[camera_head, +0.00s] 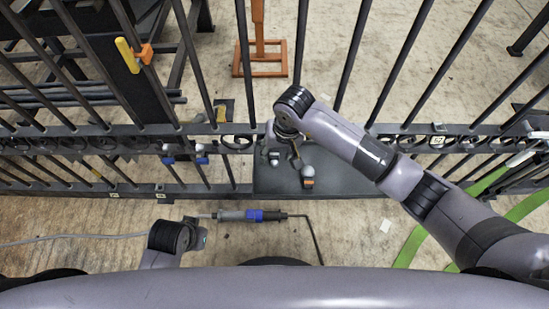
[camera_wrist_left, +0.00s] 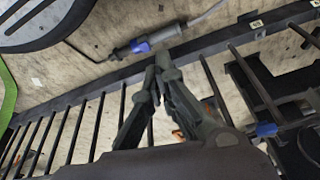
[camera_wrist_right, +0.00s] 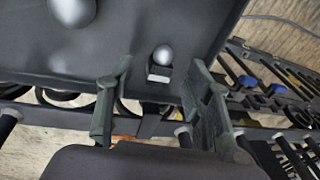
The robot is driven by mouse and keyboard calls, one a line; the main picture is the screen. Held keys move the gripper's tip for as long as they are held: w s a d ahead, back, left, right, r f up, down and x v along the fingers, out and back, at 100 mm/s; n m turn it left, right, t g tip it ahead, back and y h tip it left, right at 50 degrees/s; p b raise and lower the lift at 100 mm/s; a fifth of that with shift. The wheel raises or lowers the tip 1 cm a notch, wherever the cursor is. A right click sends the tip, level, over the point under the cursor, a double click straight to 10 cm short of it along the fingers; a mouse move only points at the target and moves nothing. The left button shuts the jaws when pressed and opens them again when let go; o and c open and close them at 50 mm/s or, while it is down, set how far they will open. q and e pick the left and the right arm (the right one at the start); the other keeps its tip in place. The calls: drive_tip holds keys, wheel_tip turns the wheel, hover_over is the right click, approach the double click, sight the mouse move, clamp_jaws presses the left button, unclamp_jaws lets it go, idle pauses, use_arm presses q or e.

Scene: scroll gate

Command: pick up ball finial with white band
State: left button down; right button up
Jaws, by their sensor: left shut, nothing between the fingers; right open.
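The ball finial with white band (camera_wrist_right: 162,55) stands on a dark tray (camera_wrist_right: 205,22). It is a grey ball on a dark base with a white band. My right gripper (camera_wrist_right: 158,78) is open, its fingers on either side of the finial in the right wrist view; contact is not visible. In the head view the finial (camera_head: 274,156) is beside my right gripper (camera_head: 294,152). A second ball finial (camera_head: 308,172), with an orange band, stands to its right; its ball (camera_wrist_right: 72,10) shows in the right wrist view. My left gripper (camera_wrist_left: 163,64) is shut and empty.
A barred fence (camera_head: 220,135) runs behind and beside the tray. A tool with a blue collar (camera_head: 256,215) and a cable lies on the floor in front. A green strap (camera_head: 415,240) lies at the right. Small clamps (camera_head: 187,157) sit on the fence rail at left.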

drive_tip(key=shift+w+a+f, duration=0.1)
drive_tip(key=shift+f, duration=0.75)
drive_tip(key=shift+c, duration=0.2)
clamp_jaws()
